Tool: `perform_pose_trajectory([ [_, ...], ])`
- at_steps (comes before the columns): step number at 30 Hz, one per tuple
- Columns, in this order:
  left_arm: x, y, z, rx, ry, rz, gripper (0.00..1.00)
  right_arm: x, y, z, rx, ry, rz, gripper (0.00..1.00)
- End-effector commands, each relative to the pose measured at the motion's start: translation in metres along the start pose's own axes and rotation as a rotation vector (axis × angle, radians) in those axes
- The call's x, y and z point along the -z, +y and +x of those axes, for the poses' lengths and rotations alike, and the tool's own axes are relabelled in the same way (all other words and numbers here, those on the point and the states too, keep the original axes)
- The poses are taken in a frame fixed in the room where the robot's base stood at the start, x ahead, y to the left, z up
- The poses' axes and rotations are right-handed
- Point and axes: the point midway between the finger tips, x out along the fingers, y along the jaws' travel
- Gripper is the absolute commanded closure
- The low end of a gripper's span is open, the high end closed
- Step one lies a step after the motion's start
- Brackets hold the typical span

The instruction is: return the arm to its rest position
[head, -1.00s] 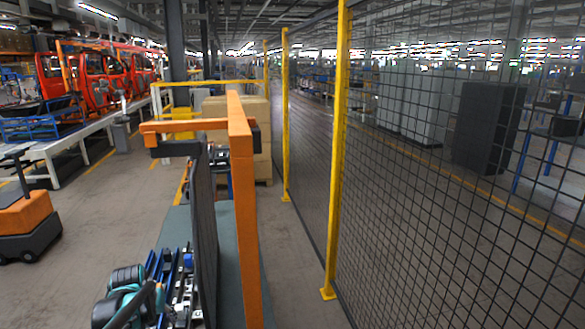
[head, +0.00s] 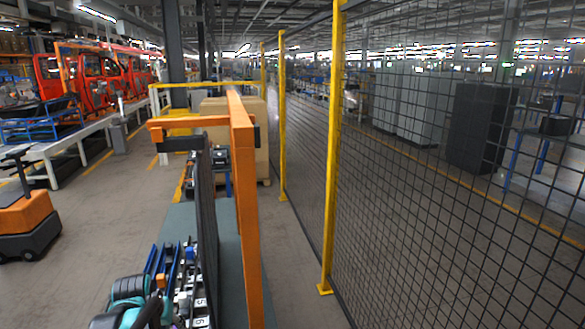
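Neither of my grippers shows clearly in the head view. Teal and black rounded shapes (head: 128,292) are at the bottom left edge; they are cut off by the frame, and I cannot tell whether they are tools or part of an arm. Close in front stands an orange frame (head: 243,200) with a dark upright panel (head: 207,225) beside it. Blue and metal parts (head: 185,275) lie left of the panel.
A mesh fence (head: 450,200) with yellow posts (head: 332,150) runs along the right. Cardboard boxes (head: 262,145) stand behind the orange frame. An orange and black cart (head: 27,220) is at the left, near red car bodies (head: 90,80). Grey floor between is clear.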

Motion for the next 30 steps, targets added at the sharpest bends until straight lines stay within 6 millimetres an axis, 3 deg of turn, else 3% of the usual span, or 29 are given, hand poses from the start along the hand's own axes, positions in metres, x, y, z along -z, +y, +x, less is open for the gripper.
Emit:
perform_pose_trajectory([
  [8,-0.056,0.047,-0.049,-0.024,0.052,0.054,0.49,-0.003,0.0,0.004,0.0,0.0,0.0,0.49],
  [13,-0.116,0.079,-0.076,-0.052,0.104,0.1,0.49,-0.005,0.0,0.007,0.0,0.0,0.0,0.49],
  [19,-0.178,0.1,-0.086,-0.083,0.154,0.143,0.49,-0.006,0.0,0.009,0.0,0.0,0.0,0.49],
  [24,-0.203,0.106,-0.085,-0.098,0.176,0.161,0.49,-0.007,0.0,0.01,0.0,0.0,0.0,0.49],
  [30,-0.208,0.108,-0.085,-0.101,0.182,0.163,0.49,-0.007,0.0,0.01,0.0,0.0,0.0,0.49],
])
